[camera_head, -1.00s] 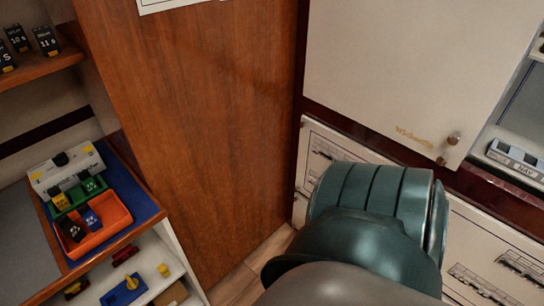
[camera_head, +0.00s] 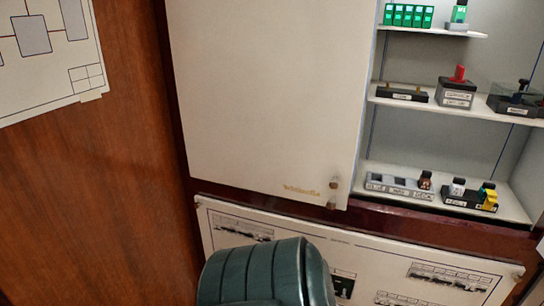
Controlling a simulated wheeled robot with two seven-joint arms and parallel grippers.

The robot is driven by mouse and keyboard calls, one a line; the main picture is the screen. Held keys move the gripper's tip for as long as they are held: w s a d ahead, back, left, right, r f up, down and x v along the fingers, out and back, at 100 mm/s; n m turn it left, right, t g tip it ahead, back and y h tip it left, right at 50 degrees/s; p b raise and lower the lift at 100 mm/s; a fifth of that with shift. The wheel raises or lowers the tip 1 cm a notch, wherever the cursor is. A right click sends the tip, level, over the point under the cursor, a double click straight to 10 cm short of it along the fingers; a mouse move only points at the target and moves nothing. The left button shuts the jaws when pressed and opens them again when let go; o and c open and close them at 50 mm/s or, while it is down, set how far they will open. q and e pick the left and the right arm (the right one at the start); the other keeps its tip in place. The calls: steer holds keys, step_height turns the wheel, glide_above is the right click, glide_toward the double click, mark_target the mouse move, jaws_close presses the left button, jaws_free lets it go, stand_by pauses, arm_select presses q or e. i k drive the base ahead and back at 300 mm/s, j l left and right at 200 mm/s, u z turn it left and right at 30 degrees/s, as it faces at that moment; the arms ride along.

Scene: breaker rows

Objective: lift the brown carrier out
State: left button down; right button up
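A small brown block (camera_head: 425,181), which looks like the brown carrier, stands at the right end of a grey row (camera_head: 390,184) on the lowest shelf of the open cabinet. It has a light mark on its face, too small to read. The other places in that grey row look empty. Neither of my grippers is in view. A teal link of my arm shows at the bottom of the picture, well below and left of the shelf.
Beside the grey row, a black row (camera_head: 462,197) holds white, black and yellow pieces. Shelves above hold a black base (camera_head: 403,93), a grey box with a red handle (camera_head: 456,92) and green blocks (camera_head: 408,16). A white cabinet door (camera_head: 270,100) stands left of the opening.

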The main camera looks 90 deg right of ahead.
mark_target(424, 182)
steer(key=z, duration=3.5)
steer(key=k+l, duration=0.15)
steer(key=l, duration=0.2)
steer(key=k+l, duration=0.2)
steer(key=l, duration=0.15)
